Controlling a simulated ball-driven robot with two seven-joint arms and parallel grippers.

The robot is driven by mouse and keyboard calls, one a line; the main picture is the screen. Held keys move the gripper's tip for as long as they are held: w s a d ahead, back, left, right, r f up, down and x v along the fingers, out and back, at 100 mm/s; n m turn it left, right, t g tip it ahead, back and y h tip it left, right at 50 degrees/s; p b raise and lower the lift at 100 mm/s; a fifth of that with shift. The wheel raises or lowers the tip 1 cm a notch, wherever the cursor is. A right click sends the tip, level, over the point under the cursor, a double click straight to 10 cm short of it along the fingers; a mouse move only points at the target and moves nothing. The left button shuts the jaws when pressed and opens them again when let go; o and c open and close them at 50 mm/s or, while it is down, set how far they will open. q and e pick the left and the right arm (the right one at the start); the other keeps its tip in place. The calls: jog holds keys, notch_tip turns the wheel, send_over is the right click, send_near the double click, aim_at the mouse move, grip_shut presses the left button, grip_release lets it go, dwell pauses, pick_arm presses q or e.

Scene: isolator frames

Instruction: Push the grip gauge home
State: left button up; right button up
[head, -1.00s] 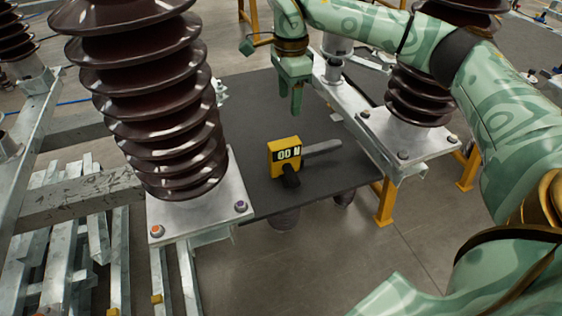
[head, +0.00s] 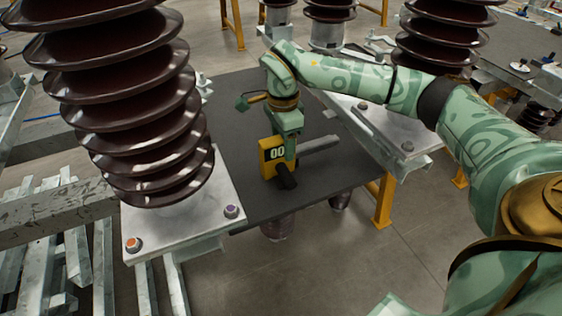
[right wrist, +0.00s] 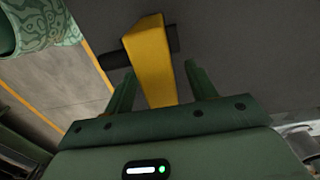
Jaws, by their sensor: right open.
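My right gripper (head: 290,152) points down over the gauge's right side and partly hides the display. In the right wrist view the yellow gauge body (right wrist: 150,52) lies between the two spread fingers of my right gripper (right wrist: 160,80), with a gap on each side. My left gripper is not in view.
A large brown ribbed insulator (head: 125,100) on a metal plate (head: 185,222) stands close on the left. Another insulator (head: 440,42) and a grey beam (head: 385,140) border the right. An orange leg (head: 383,200) supports the table. The front tabletop is clear.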

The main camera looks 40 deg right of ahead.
jog(key=shift+r, duration=0.2)
jog(key=shift+c, duration=0.9)
grip_shut()
